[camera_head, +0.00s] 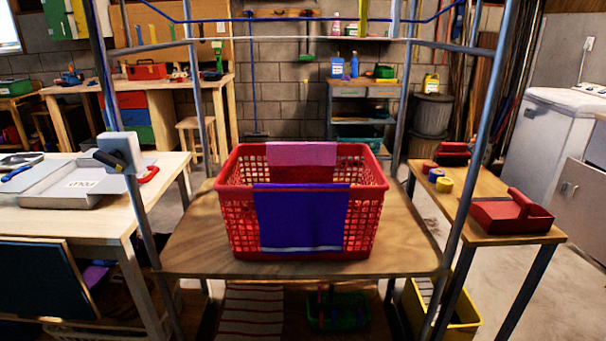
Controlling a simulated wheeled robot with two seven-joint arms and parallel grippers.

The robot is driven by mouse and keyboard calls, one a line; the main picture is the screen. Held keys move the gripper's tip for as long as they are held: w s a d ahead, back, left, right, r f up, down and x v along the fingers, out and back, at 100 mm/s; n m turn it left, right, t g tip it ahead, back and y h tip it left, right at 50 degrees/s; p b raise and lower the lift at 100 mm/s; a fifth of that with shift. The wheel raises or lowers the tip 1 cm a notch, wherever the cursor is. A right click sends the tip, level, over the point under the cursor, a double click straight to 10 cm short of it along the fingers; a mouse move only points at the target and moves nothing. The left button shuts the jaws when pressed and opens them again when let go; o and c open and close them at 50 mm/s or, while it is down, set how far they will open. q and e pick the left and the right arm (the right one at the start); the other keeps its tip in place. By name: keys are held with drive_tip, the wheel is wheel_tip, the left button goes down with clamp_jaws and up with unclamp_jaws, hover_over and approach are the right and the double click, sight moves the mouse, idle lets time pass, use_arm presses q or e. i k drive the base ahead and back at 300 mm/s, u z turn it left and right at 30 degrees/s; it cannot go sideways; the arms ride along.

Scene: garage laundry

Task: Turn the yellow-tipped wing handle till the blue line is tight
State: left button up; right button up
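A grey box (121,149) is fixed to the left post of the metal frame. A dark wing handle (109,160) sticks out of its front, slanting down to the right, with a small yellowish tip at its lower end. A blue line (300,20) crosses the top of the view. Its middle runs nearly level and its ends rise toward both upper corners. A blue strand also runs down beside the left post to the box. Whether the line is slack or tight is hard to tell. Neither gripper is in view.
A red basket (238,215) with a purple cloth (300,218) and a pink cloth (301,153) over its rims stands on the wooden shelf (400,250) between the posts. A workbench (60,222) with trays is left. A narrow table (480,193) with red caddies is right.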

sight(115, 158)
drive_tip(key=z, duration=0.35)
drive_tip(key=i, duration=0.3)
drive_tip(key=u, duration=1.8)
